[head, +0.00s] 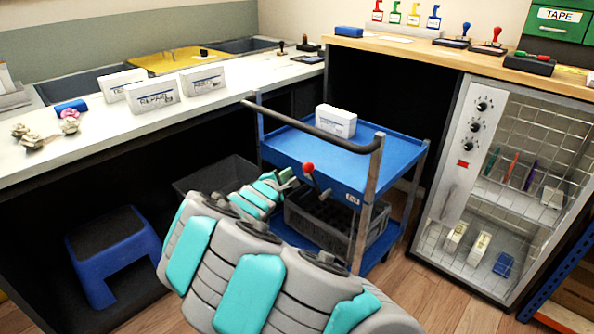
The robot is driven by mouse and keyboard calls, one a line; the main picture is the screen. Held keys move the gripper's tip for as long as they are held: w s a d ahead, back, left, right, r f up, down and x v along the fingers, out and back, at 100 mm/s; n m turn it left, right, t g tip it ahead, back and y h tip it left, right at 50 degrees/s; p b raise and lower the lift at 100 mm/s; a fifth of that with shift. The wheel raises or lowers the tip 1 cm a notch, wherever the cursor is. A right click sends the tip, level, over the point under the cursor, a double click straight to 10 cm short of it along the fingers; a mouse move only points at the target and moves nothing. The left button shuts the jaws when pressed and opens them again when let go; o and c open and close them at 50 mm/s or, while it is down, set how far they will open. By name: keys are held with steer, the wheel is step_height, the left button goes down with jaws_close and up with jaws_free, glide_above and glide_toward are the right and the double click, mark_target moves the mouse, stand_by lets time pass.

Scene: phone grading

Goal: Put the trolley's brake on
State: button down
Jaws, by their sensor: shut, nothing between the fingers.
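The blue trolley (290,147) stands in the middle of the view, with a dark push bar on grey posts. A brake lever with a red knob (309,168) sits at its near side, below the top shelf edge, the knob at the upper left end of its dark arm. My gripper (290,176) is just left of the red knob, small in the picture, and looks shut and empty. I cannot tell whether it touches the lever. My own arm hides part of the trolley's lower shelf and its near wheels.
A white box (336,120) lies on the trolley's top shelf, and a grey crate (318,222) on the lower one. A blue step stool (112,255) stands left under the white counter (215,92). A wire-fronted cabinet (500,190) is at right. Some wooden floor is free between trolley and cabinet.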

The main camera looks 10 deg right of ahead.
steer(key=shift+s+d+r, duration=0.45)
steer(key=shift+s+d, duration=0.05)
steer(key=shift+d, duration=0.2)
steer(key=shift+s+d+r, duration=0.45)
steer(key=shift+s+d, duration=0.05)
steer(key=shift+d, duration=0.2)
